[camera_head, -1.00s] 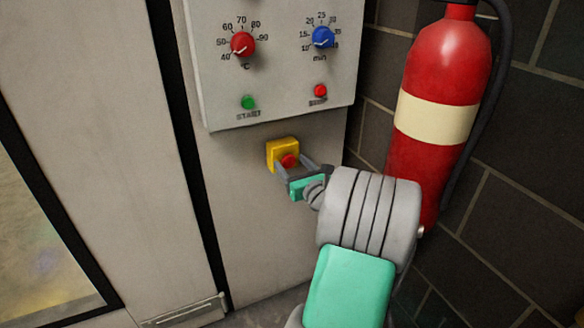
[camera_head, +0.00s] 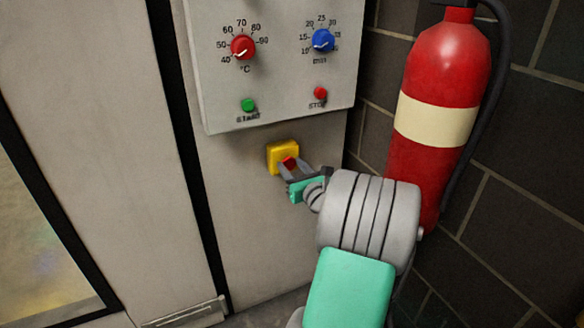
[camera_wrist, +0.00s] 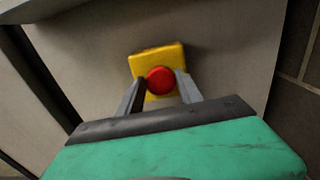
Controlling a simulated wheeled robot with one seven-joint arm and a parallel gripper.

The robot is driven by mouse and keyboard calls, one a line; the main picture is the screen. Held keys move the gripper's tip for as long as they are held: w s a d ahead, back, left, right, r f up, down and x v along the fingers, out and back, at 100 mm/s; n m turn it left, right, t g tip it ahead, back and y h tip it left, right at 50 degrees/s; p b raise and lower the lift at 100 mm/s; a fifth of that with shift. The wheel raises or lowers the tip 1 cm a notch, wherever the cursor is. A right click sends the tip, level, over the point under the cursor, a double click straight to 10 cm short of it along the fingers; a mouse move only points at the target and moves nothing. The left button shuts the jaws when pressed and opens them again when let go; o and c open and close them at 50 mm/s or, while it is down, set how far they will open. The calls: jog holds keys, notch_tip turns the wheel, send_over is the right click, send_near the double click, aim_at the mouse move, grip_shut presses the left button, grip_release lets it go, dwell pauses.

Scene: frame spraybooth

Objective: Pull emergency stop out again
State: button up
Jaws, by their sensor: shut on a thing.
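The emergency stop is a red mushroom button (camera_wrist: 161,81) on a yellow box (camera_wrist: 150,61) fixed to the grey cabinet front. In the head view the yellow box (camera_head: 283,152) sits below the control panel, and part of the red button (camera_head: 289,161) shows between the fingers. My gripper (camera_head: 291,167) reaches in from the lower right. In the wrist view my gripper (camera_wrist: 160,84) has one finger on each side of the red button and is shut on it. How far out the button stands is hard to tell.
Above is the control panel (camera_head: 280,85) with a red knob (camera_head: 243,47), a blue knob (camera_head: 323,40), a green start button (camera_head: 248,105) and a red stop button (camera_head: 320,93). A red fire extinguisher (camera_head: 435,80) stands close to the right of my arm, by the dark tiled wall.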

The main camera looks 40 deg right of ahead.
grip_shut()
jog(key=shift+s+a+r+p, duration=0.2)
jog(key=shift+s+p, duration=0.3)
jog(key=shift+p, duration=0.25)
jog(key=shift+s+f, duration=0.15)
jog(key=shift+s, duration=0.1)
jog(key=shift+f, duration=0.15)
jog(key=o, duration=1.4)
grip_release()
jog(key=p+v, duration=0.1)
jog(key=v, duration=0.7)
